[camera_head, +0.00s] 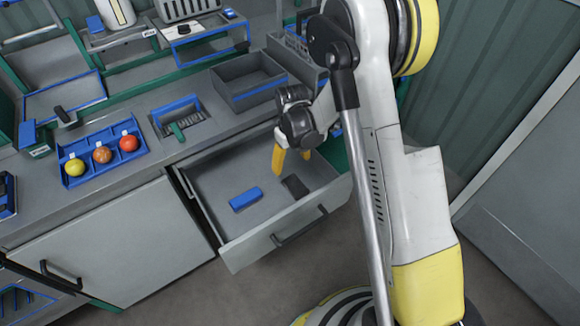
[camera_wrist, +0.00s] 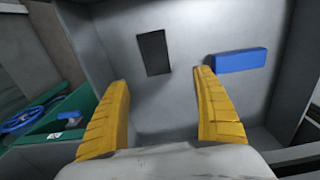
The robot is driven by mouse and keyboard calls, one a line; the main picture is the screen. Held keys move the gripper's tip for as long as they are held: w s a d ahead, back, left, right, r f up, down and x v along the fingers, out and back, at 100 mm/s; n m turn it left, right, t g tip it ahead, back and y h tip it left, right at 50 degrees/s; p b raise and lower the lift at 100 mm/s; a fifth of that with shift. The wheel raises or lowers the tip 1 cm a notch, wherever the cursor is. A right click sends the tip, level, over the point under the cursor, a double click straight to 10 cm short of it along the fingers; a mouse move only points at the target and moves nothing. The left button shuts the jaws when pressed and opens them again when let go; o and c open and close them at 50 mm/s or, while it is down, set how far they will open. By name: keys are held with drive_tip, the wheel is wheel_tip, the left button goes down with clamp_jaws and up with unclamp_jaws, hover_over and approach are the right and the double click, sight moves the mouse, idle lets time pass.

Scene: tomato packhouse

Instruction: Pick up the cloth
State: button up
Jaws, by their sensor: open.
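An open grey drawer (camera_head: 250,248) holds a blue block-like piece (camera_head: 245,199) and a flat dark rectangle (camera_head: 295,187). I cannot tell for certain which of these, if either, is the cloth. My gripper (camera_head: 291,160), with yellow fingers, is above the drawer, pointing down, open and empty. In the wrist view, the dark rectangle (camera_wrist: 154,53) lies beyond the gap between the open fingers (camera_wrist: 160,80). The blue piece (camera_wrist: 241,60) lies to the right, just beyond the right fingertip. Both are apart from the fingers.
The drawer's walls surround both pieces. On the counter above stand a blue tray (camera_head: 65,160) with three tomatoes, a grey open bin (camera_head: 248,82) and a blue-edged holder (camera_head: 172,108) with a green-handled tool. A closed cabinet front (camera_head: 130,240) is left of the drawer.

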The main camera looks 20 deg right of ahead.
drive_tip(key=shift+w+f, duration=0.3)
drive_tip(key=shift+f, duration=0.6)
drive_tip(key=b, duration=0.2)
hover_over(292, 182)
drive_tip(key=f, duration=0.5)
drive_tip(key=shift+a, duration=0.2)
drive_tip(key=f+b, duration=0.2)
drive_tip(key=f, duration=0.1)
drive_tip(key=f+b, duration=0.1)
drive_tip(key=f, duration=0.1)
drive_tip(key=shift+d, duration=0.25)
drive_tip(key=shift+c, duration=0.2)
drive_tip(key=c, duration=1.1)
